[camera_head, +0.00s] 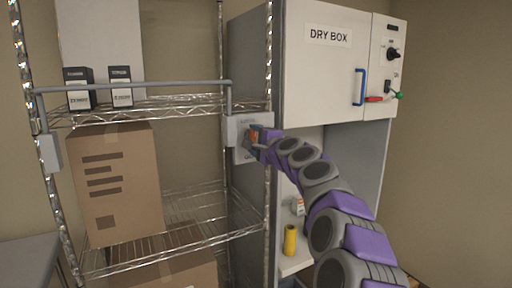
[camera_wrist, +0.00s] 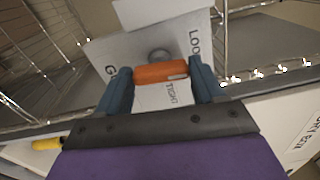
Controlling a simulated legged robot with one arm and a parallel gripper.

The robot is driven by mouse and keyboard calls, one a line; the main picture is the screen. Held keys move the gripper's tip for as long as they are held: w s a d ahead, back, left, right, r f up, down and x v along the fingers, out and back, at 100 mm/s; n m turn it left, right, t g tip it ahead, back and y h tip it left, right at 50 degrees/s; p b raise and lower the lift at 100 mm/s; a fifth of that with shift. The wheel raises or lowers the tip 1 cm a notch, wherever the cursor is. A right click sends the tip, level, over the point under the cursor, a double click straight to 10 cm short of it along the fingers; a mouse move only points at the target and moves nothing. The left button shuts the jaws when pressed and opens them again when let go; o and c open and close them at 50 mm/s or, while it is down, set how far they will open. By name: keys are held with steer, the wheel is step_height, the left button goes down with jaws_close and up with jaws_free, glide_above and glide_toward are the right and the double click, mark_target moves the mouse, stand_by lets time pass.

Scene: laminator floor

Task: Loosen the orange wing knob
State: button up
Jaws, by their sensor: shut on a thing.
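The orange wing knob (camera_wrist: 162,72) sits in front of a light grey bracket plate with printed lettering (camera_wrist: 112,50) in the wrist view. My gripper (camera_wrist: 160,84) has one blue-grey finger at each end of the knob and is shut on it. The knob's bar lies nearly level across the wrist picture. In the head view the knob (camera_head: 253,137) is a small orange patch between the fingers of my gripper (camera_head: 256,138), in front of the plate on the rack's right post. My gripper hides part of the knob and plate there.
A grey bar (camera_head: 150,84) runs across the wire rack's front, before two black-and-white boxes. A cardboard box (camera_head: 116,185) stands on the shelf below. The dry box (camera_head: 325,65) stands right of the rack.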

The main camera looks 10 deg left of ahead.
steer(key=shift+a+f+n+b, duration=0.1)
steer(key=shift+f+n+b, duration=0.2)
steer(key=shift+n, duration=0.3)
steer(key=o, duration=1)
steer(key=shift+a, duration=0.1)
steer(key=shift+o, duration=0.2)
steer(key=shift+r, duration=0.1)
steer(key=shift+s+d+r, duration=0.2)
steer(key=shift+s+d, duration=0.25)
steer(key=v, duration=1.6)
steer(key=shift+f, duration=0.2)
steer(key=shift+s+a, duration=0.1)
